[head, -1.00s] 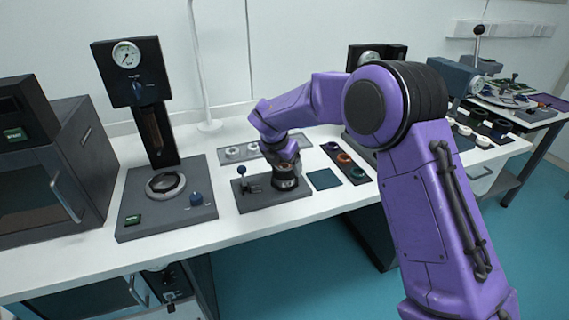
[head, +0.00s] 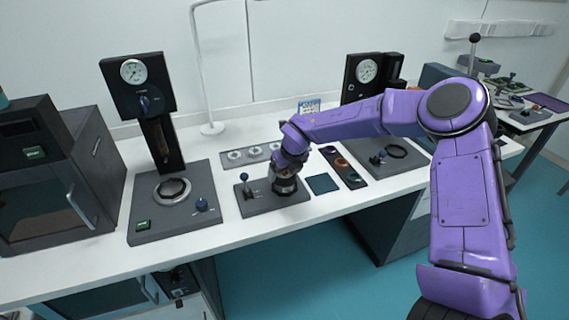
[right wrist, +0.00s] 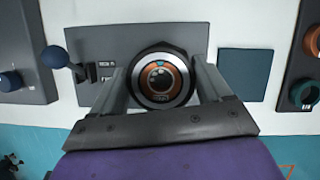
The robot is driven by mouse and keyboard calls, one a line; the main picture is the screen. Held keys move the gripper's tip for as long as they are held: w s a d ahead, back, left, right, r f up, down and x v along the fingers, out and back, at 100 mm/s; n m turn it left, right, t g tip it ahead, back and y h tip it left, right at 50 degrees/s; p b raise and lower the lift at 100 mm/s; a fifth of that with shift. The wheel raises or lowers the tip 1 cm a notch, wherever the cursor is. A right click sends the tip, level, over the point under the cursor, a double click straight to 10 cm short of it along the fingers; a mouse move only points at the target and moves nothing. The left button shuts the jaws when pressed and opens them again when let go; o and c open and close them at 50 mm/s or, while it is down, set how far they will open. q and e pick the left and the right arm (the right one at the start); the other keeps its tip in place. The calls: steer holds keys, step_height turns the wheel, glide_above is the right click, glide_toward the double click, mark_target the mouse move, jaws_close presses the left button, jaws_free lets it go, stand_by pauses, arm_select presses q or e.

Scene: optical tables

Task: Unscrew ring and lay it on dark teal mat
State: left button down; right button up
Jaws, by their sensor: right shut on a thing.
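The ring (right wrist: 160,79), with a silver outer band around an orange inner face, sits on a dark round mount on a grey base plate (head: 262,204). My right gripper (right wrist: 161,88) is shut on the ring, one finger on each side, pointing down from above. In the head view my right gripper (head: 286,178) covers most of the ring. The dark teal mat (head: 323,183) lies flat and bare just right of the base plate; it also shows in the right wrist view (right wrist: 244,75). My left gripper is not in view.
A blue-knobbed lever (head: 244,183) stands on the left of the base plate. A dark tray (head: 356,181) with coloured rings lies right of the mat. A grey strip (head: 231,163) with pale rings lies behind. A gauge press (head: 140,220) stands left.

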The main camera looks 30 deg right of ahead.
steer(key=n+p, duration=0.1)
steer(key=n+y+p, duration=0.1)
steer(key=p, duration=0.1)
steer(key=shift+r+n, duration=0.25)
steer(key=shift+n, duration=0.05)
steer(key=shift+n+y+p, duration=0.3)
steer(key=shift+n+p, duration=0.1)
steer(key=shift+p, duration=0.1)
steer(key=shift+f+n+p, duration=0.15)
steer(key=shift+n+p, duration=0.15)
steer(key=shift+n, duration=0.5)
steer(key=shift+y, duration=0.3)
steer(key=o, duration=1)
steer(key=shift+f, duration=0.1)
steer(key=shift+c, duration=0.2)
